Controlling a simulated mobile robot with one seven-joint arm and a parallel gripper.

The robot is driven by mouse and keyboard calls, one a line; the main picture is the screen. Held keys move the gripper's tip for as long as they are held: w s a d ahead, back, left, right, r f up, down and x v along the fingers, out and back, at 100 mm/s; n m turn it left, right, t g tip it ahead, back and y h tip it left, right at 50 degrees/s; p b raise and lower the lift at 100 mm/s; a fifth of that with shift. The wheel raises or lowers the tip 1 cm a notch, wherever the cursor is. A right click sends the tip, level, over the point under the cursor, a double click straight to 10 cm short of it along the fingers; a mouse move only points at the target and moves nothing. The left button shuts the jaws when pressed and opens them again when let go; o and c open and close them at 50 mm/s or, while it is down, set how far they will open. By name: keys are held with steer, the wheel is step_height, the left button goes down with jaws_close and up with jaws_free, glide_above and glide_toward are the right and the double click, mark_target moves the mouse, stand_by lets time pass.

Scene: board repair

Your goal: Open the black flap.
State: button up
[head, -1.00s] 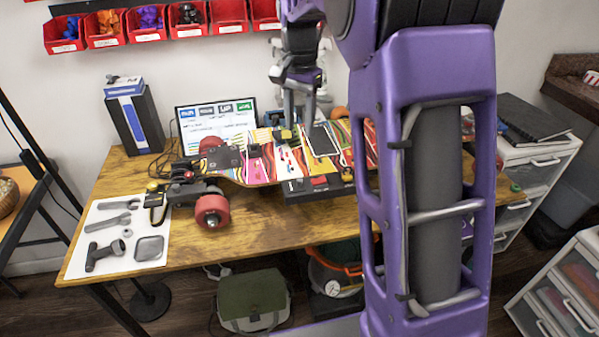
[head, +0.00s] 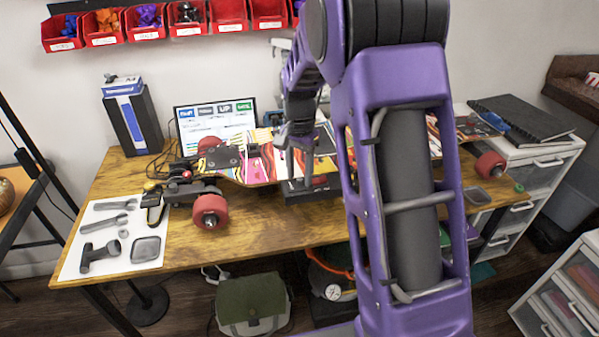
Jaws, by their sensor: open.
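The longboard (head: 258,163) lies on the wooden table with its colourful patterned deck facing up and red wheels at its ends. A dark flat panel on the middle of the deck, which looks like the black flap (head: 324,142), is largely hidden by my arm and gripper. My gripper (head: 296,165) points down over the middle of the deck, at the left of this panel, with its fingers apart. I see nothing held between them. I cannot tell whether the fingers touch the deck or the panel.
A white sheet with tools (head: 118,235) lies at the table's front left. A laptop screen (head: 215,118) stands behind the board, and a tall black box (head: 137,125) at the back left. Red bins (head: 187,27) hang on the wall. Bare table (head: 265,225) shows in front of the board.

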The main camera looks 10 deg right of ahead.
jaws_close()
